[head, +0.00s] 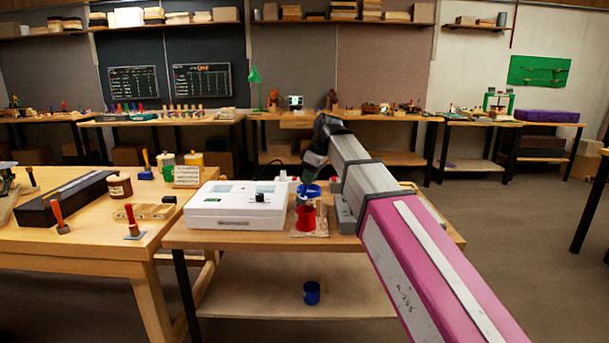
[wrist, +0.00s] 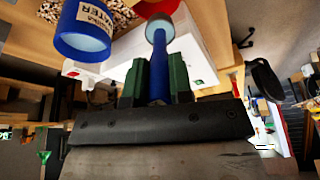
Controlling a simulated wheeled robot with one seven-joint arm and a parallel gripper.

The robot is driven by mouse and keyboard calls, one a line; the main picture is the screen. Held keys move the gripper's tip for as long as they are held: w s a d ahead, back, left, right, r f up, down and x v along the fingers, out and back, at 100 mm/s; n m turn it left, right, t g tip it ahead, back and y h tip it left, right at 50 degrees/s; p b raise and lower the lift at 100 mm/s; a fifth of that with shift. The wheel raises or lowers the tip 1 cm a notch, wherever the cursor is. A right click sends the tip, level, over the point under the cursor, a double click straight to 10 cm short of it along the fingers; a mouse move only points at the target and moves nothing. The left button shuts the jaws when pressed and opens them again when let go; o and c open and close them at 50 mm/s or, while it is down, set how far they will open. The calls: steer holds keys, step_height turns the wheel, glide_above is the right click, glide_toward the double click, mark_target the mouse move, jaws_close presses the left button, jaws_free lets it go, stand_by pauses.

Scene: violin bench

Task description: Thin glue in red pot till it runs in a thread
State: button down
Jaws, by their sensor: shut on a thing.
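The red pot (head: 305,219) stands on the middle bench, and part of it shows at the top edge of the wrist view (wrist: 158,6). A blue container (wrist: 82,42) with a label reading WATER stands close by; in the head view (head: 306,194) it appears just behind the red pot. My gripper (wrist: 157,72) is shut on a blue-handled tool (wrist: 157,58) with a pale round end, pointing toward the pots. In the head view my gripper (head: 312,172) is above the blue container, and the tool is hard to make out. The glue inside the red pot is hidden.
A white flat machine (head: 237,207) stands left of the pots. A blue pot (head: 311,292) sits on the lower shelf. The left bench holds a brown jar (head: 119,186), a black case (head: 65,198) and red-handled tools. Open floor lies to the right.

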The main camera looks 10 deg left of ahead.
steer(key=shift+s+d+f+t+y, duration=0.1)
steer(key=shift+d+f+y, duration=0.4)
steer(key=shift+y, duration=0.55)
steer(key=shift+d+f+t+y, duration=0.1)
steer(key=shift+d+f+y, duration=0.2)
steer(key=shift+d+y, duration=0.6)
steer(key=shift+s+d+f+t+y, duration=0.1)
steer(key=shift+d+f+y, duration=0.3)
steer(key=shift+y, duration=0.85)
steer(key=a+h, duration=0.1)
steer(key=h, duration=0.1)
steer(key=a+r+h, duration=0.1)
steer(key=h, duration=0.1)
steer(key=a+r+h, duration=0.1)
steer(key=shift+w+a+r+h, duration=0.15)
steer(key=shift+w+a+h, duration=0.1)
steer(key=shift+h, duration=0.15)
steer(key=a+h, duration=0.1)
steer(key=h, duration=0.1)
steer(key=a+r+g+h, duration=0.1)
steer(key=a+h, duration=0.1)
steer(key=shift+w+r, duration=0.1)
steer(key=shift+w, duration=0.1)
steer(key=shift+d+r, duration=0.2)
steer(key=shift+r, duration=0.05)
steer(key=shift+s+r, duration=0.1)
steer(key=shift+r, duration=1.3)
